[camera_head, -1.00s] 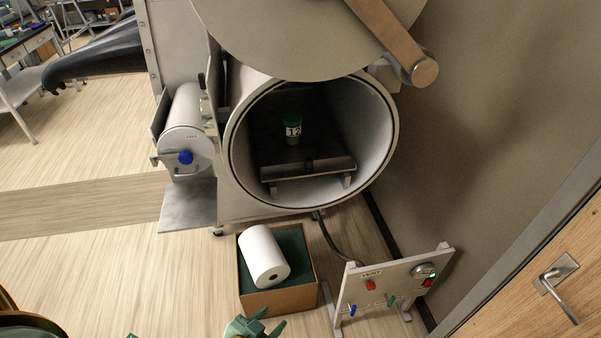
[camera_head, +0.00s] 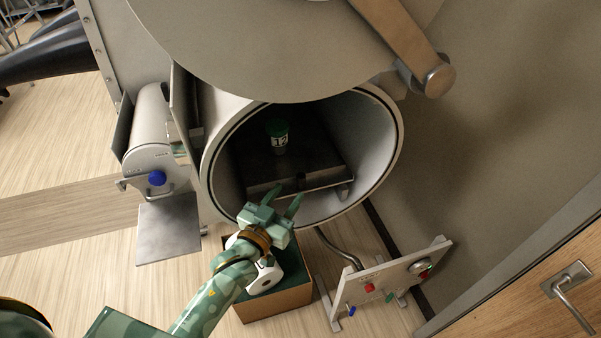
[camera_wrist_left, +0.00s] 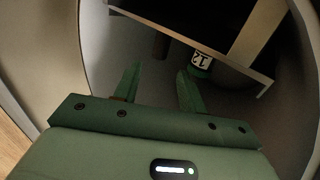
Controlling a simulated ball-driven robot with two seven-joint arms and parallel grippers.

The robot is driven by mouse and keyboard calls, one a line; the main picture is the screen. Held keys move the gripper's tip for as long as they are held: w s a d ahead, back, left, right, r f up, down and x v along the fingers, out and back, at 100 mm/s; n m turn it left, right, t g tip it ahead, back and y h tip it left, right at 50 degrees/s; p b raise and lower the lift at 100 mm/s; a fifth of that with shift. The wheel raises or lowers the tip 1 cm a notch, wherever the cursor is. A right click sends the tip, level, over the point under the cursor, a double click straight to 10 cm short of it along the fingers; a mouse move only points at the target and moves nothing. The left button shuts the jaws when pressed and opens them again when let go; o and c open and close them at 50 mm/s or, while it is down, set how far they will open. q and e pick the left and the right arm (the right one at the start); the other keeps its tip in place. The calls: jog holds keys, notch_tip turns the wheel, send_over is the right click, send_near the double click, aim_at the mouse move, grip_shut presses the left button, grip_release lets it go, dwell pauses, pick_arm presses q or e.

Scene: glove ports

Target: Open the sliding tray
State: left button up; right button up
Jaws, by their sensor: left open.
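The sliding tray (camera_head: 318,160) is a dark plate with a pale metal front edge, inside the round chamber (camera_head: 385,165). A small dark piece, perhaps its handle (camera_head: 302,182), sits at the middle of that edge. A green-capped jar marked 12 (camera_head: 279,138) stands upright on the tray. My left gripper (camera_head: 284,196) is open and empty at the chamber mouth, its fingers pointing toward the tray's front edge. In the left wrist view the open fingers (camera_wrist_left: 158,70) are apart from the tray edge (camera_wrist_left: 225,65). My right gripper is not in view.
The round door (camera_head: 250,50) hangs open above the chamber. A smaller cylinder with a blue knob (camera_head: 157,178) is at the left. A box (camera_head: 285,303) with a white roll (camera_head: 265,280) is below, partly behind my arm. A valve panel (camera_head: 395,280) stands at the right.

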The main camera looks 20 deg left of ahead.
aim_at(299, 179)
pick_arm(q)
jog(key=w, duration=0.2)
jog(key=w+d, duration=0.1)
jog(key=w, duration=0.4)
jog(key=shift+w+d, duration=0.25)
jog(key=shift+w, duration=0.05)
jog(key=shift+s, duration=0.1)
grip_shut()
